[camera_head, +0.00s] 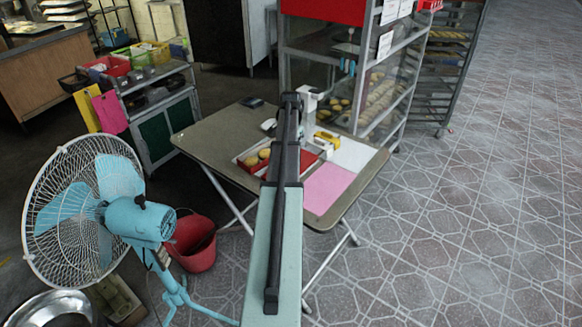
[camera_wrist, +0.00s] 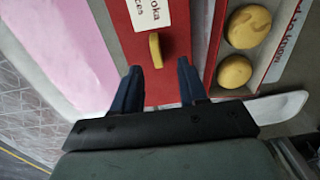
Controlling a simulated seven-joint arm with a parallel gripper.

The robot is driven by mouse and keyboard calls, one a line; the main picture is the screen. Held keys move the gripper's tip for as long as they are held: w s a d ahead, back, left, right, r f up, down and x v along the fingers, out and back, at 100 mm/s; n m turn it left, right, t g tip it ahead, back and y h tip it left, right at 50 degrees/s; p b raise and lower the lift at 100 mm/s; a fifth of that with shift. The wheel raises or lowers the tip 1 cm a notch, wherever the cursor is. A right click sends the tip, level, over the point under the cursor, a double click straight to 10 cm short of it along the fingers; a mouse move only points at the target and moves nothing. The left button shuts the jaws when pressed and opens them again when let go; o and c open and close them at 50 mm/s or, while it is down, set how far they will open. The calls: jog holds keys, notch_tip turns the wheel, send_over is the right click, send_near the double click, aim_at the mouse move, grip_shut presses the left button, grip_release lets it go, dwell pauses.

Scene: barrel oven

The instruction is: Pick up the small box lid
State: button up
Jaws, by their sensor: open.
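The small box lid (camera_wrist: 175,85) is red with a white printed label and a small yellow handle (camera_wrist: 155,50). In the wrist view it lies between a pink sheet and a box of round pastries. A red part of it seems to show beside my arm in the head view, mostly hidden. My gripper (camera_wrist: 159,67) is open, its two dark fingers above the lid. The handle stands just ahead of the fingertips, roughly in line with the gap between them. I cannot tell the height above the lid. My arm hides the gripper in the head view.
The folding table (camera_head: 215,142) holds a red-edged pastry box (camera_head: 243,160), a pink sheet (camera_head: 328,188) and a yellow object (camera_head: 327,137). A blue fan (camera_head: 110,205) and red bucket (camera_head: 192,243) stand at left. A glass pastry cabinet (camera_head: 375,95) stands behind. The right floor is clear.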

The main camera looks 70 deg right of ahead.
notch_tip(320, 180, down, 5)
jog(key=shift+s+a+r, duration=0.1)
jog(key=shift+s+a, duration=0.05)
grip_shut()
dwell(0.4)
